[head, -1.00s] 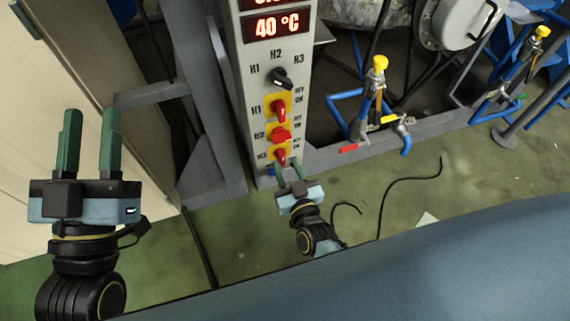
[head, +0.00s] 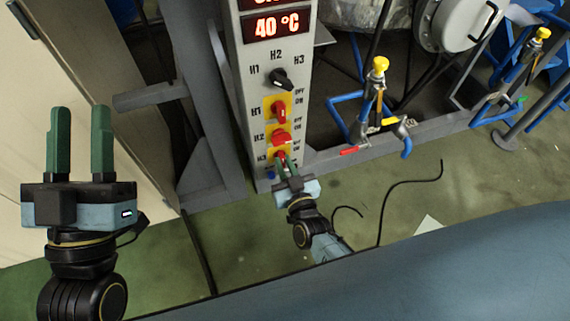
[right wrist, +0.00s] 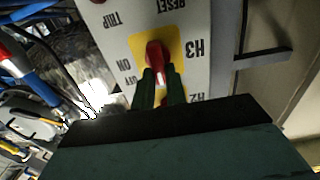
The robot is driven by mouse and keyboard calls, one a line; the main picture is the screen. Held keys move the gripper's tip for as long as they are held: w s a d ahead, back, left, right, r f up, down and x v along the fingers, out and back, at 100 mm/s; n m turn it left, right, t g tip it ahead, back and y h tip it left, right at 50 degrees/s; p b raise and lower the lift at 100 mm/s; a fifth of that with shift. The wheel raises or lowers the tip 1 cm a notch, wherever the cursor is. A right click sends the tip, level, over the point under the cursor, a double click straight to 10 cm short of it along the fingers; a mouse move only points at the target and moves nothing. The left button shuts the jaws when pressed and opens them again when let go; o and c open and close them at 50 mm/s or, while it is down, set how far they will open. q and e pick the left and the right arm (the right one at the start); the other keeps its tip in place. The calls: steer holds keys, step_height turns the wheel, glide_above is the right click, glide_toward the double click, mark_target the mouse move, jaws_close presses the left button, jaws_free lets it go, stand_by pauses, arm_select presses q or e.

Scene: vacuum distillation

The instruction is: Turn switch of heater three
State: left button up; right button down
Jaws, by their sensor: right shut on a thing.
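The red heater three switch (right wrist: 155,52) sits on a yellow plate by the label H3 in the right wrist view. In the head view the switch (head: 280,156) is the lowest red one on the grey control panel (head: 240,100). My right gripper (head: 286,165) is at the switch, its green fingers on either side of the knob. In the right wrist view my right gripper (right wrist: 163,80) is shut on the knob. My left gripper (head: 78,135) is open and empty at the left, away from the panel.
Above are the red H2 switch (head: 281,137), the red H1 switch (head: 279,111) and a black selector knob (head: 281,79). A display (head: 276,25) reads 40 °C. Blue pipes and a yellow-capped valve (head: 378,64) stand to the right. A black cable (head: 410,180) lies on the green floor.

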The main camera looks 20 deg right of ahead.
steer(key=shift+m, duration=0.3)
steer(key=m, duration=0.2)
steer(key=shift+d+m+p, duration=0.15)
steer(key=shift+m+p, duration=0.15)
arm_select(q)
steer(key=shift+s+a+r+t+h+b, duration=0.15)
steer(key=shift+s+r+t+b, duration=0.2)
steer(key=shift+t+b, duration=0.25)
steer(key=shift+s+a+r+t+h+b, duration=0.15)
steer(key=shift+s+r+t+b, duration=0.1)
steer(key=shift+s+t+b, duration=0.3)
arm_select(e)
steer(key=shift+d+f+m, duration=0.15)
steer(key=shift+f+m, duration=0.05)
steer(key=shift+m, duration=2.25)
steer(key=shift+d+f+m, duration=0.15)
steer(key=shift+f+m, duration=0.1)
steer(key=shift+m, duration=2.15)
steer(key=shift+d+f+m, duration=0.15)
steer(key=shift+f+m, duration=0.05)
steer(key=shift+m, duration=2.25)
steer(key=c, duration=1.4)
jaws_free()
steer(key=shift+c, duration=0.2)
